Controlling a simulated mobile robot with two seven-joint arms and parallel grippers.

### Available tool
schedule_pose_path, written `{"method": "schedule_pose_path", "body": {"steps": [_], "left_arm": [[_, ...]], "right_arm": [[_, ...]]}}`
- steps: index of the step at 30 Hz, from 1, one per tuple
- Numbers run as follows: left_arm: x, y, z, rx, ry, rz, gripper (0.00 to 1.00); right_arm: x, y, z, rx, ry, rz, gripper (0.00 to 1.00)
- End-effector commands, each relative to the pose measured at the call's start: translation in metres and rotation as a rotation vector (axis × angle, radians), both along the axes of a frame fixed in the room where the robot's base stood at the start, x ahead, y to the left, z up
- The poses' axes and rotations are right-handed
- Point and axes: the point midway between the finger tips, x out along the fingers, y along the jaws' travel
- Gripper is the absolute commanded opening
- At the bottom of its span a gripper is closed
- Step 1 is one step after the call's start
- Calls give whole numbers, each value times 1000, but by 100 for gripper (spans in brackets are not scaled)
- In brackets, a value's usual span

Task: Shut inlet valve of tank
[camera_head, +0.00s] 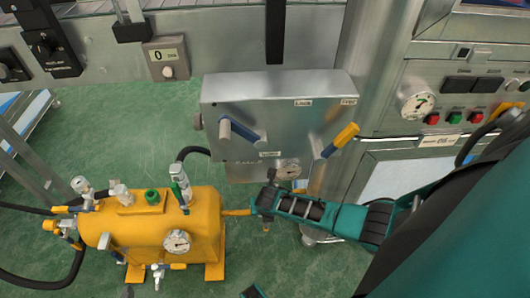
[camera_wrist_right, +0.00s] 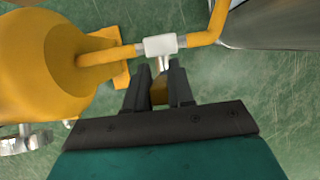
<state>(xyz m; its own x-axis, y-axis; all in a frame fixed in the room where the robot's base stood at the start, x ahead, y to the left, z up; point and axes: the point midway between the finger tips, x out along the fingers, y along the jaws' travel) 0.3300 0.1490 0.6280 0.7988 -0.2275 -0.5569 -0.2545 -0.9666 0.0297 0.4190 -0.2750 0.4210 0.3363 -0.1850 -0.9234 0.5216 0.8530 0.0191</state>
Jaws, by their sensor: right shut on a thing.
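The yellow tank (camera_head: 150,225) stands on the green floor at the lower left; its end also shows in the right wrist view (camera_wrist_right: 30,60). A yellow pipe (camera_head: 236,212) leaves its right side. In the right wrist view, a pale valve body (camera_wrist_right: 160,45) sits in this pipe, with a short stem pointing toward my gripper. My right gripper (camera_head: 262,205) is at this valve, its dark fingers (camera_wrist_right: 159,88) shut on the valve handle, a yellowish part mostly hidden between them. The handle's exact angle is hard to tell. My left gripper is not clearly in view.
Gauges and fittings, including a round gauge (camera_head: 177,241), are on the tank. A steel box (camera_head: 280,98) with a blue lever (camera_head: 240,130) and a yellow-tipped lever (camera_head: 340,140) stands behind. A black hose (camera_head: 192,152) runs behind the tank. Green floor is open at the upper left.

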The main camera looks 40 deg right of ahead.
Motion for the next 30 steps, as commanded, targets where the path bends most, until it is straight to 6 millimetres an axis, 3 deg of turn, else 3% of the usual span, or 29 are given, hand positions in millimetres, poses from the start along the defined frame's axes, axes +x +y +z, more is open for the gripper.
{"method": "schedule_pose_path", "body": {"steps": [5,6,12,22,30], "left_arm": [[-1,1,-1,4,1,-2,67],[-1,1,-1,4,1,-2,67],[-1,1,-1,3,1,-3,67],[0,0,6,2,1,-3,67],[0,-1,41,-5,0,2,67]], "right_arm": [[-2,-3,-1,-5,7,-4,0],[-2,-3,-1,-5,7,-3,26],[-2,-2,-1,-5,6,-3,44],[-3,-1,7,-4,3,-1,44],[-18,7,54,-5,3,1,44]]}}
